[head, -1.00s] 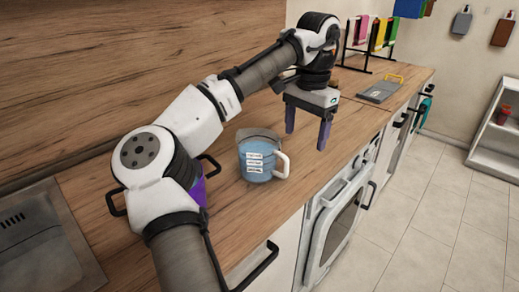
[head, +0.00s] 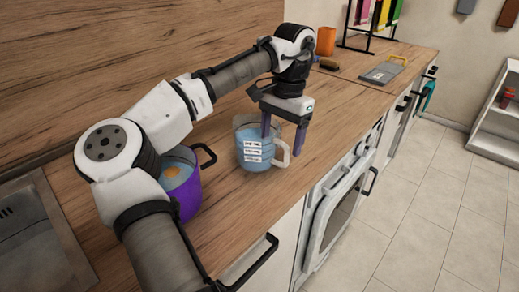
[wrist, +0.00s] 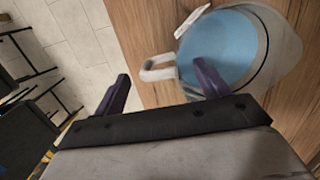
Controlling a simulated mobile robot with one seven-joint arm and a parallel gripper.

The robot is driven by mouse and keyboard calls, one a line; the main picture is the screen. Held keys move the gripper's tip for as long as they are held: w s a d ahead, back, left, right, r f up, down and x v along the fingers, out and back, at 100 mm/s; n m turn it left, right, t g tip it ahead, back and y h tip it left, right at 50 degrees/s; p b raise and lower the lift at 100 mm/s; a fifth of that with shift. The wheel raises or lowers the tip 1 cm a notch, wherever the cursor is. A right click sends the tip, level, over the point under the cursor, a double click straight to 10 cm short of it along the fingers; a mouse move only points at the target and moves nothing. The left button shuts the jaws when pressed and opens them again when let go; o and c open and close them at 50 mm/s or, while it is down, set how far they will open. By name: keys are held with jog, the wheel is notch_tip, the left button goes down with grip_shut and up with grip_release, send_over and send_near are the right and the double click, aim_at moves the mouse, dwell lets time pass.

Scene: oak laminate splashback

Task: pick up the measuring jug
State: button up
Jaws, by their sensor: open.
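The measuring jug (head: 253,152) is clear with blue contents, white labels on its side and a pale handle. It stands upright on the wooden counter with the handle on its right. My gripper (head: 282,143) is open, pointing down at the jug's handle side. In the wrist view the jug (wrist: 228,45) fills the upper right, and its handle lies between the two purple fingers of my gripper (wrist: 162,85). One finger overlaps the jug's body or opening; the other is beyond the handle. I cannot tell whether either finger touches.
A purple pot (head: 185,190) with black handles stands left of the jug, partly behind my arm. A sink (head: 35,240) is at the far left. A grey board (head: 384,73), an orange container (head: 325,41) and a rack are farther back. Counter right of the jug is clear.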

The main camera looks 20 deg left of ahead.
aim_at(279, 163)
jog(key=f, duration=0.5)
jog(key=shift+s+p, duration=0.3)
jog(key=shift+p, duration=0.05)
jog(key=shift+r, duration=0.15)
grip_shut()
